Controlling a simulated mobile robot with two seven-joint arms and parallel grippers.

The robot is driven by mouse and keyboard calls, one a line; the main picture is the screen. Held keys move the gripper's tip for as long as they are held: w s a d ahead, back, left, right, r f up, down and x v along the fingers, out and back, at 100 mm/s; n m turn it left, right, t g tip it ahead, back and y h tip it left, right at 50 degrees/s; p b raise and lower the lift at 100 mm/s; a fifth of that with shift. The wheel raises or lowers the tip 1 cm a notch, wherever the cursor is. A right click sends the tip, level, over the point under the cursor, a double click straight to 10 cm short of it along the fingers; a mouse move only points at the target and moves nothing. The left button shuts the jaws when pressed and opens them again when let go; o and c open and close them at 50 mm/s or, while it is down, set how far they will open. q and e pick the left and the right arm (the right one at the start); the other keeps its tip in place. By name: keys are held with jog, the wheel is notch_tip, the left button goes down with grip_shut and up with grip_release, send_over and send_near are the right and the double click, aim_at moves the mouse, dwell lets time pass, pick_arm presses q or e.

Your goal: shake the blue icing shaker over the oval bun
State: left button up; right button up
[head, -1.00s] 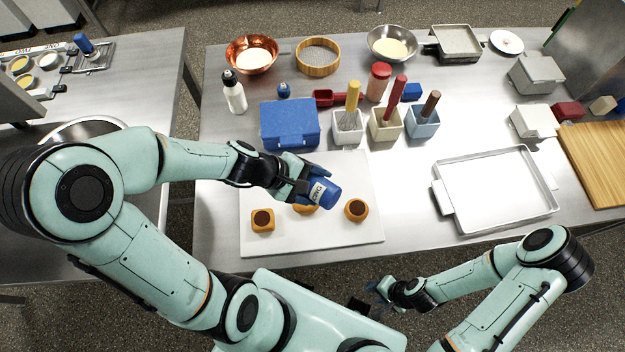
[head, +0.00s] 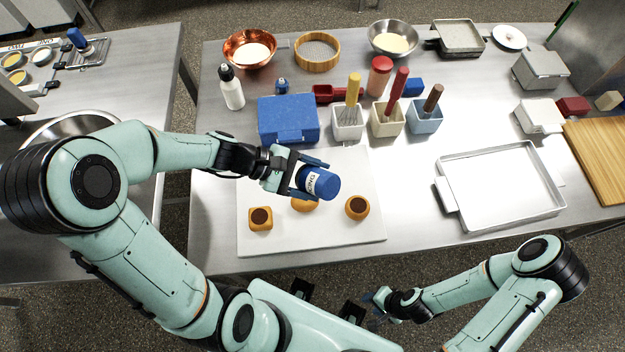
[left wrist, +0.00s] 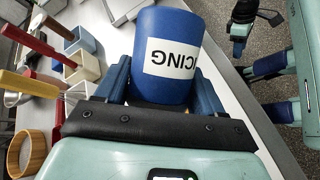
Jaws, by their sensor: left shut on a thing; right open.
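My left gripper (head: 306,178) is shut on the blue icing shaker (head: 321,183), held tilted above the white board (head: 350,232). The shaker, with its white ICING label, also fills the space between the fingers in the left wrist view (left wrist: 165,45). Below it, a middle bun (head: 305,206) is mostly hidden by the shaker and gripper; its visible edge does not clearly show its shape. A square bun (head: 260,218) sits to the left and a round bun (head: 357,208) to the right, both with dark tops. My right gripper (head: 378,303) is open and empty, off the table's front edge.
A blue box (head: 288,118) stands behind the board, with utensil pots (head: 388,118) to its right. A metal tray (head: 500,190) lies at the right, near a wooden board (head: 600,155). The strip between white board and tray is clear.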

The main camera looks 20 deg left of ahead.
pick_arm(q)
jog(key=shift+a+f+n+h+b, duration=0.15)
jog(key=shift+f+n+h+b, duration=0.2)
jog(key=shift+h+b, duration=0.6)
jog(key=b, duration=0.5)
send_over(311, 202)
jog(key=shift+s+f, duration=0.1)
jog(key=shift+f, duration=2.65)
pick_arm(e)
jog(key=s+f, duration=0.3)
jog(key=f, duration=0.4)
jog(key=shift+f, duration=0.25)
jog(key=shift+s, duration=0.1)
pick_arm(q)
notch_tip(311, 202, up, 2)
jog(key=shift+r, duration=0.1)
notch_tip(311, 202, down, 4)
jog(key=shift+r, duration=0.25)
jog(key=shift+f, duration=0.35)
jog(key=shift+r, duration=0.1)
